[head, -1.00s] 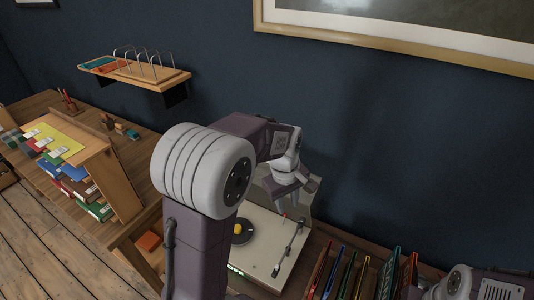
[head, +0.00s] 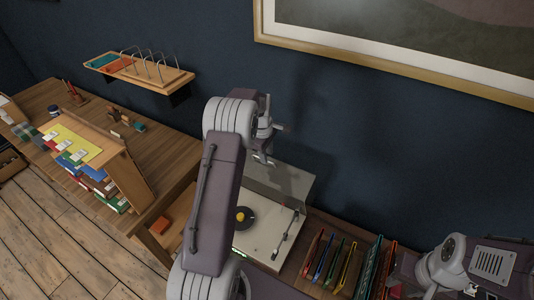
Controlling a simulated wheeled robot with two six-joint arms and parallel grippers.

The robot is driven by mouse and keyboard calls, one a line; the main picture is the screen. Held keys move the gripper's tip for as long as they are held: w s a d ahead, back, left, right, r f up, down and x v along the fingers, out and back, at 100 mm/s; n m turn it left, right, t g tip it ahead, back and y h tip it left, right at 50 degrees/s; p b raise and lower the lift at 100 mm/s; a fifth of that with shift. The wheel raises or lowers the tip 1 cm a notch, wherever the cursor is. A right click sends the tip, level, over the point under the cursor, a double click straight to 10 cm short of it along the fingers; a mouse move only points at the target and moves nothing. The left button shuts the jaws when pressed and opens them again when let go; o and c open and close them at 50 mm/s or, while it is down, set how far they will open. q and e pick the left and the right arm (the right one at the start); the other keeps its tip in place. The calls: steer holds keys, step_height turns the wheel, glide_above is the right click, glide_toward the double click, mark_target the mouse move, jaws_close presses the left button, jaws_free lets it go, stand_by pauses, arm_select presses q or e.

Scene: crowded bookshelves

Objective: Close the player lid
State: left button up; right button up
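The record player (head: 262,232) stands on the cabinet in the lower middle of the head view, with a black disc with a yellow centre (head: 240,217) and a tonearm (head: 286,236) on the right. Its see-through grey lid (head: 290,181) is raised, standing tilted at the back edge. My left arm reaches up in front of the player's left side. My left gripper (head: 264,159) is at the upper left edge of the lid; I cannot tell whether it touches it, and its opening is unclear. My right gripper (head: 403,272) is low at the right, partly cut off, its fingers unclear.
Several upright coloured record sleeves (head: 335,262) stand right of the player, close to my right gripper. A wooden desk (head: 160,150) with a file rack (head: 128,180) is at the left. A wall shelf (head: 140,75) with wire dividers and a framed picture (head: 400,60) are above.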

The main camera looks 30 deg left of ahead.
arm_select(q)
step_height(320, 180, down, 2)
steer(key=shift+w+f, duration=0.1)
steer(key=shift+w, duration=0.05)
jaws_close()
stand_by(1.4)
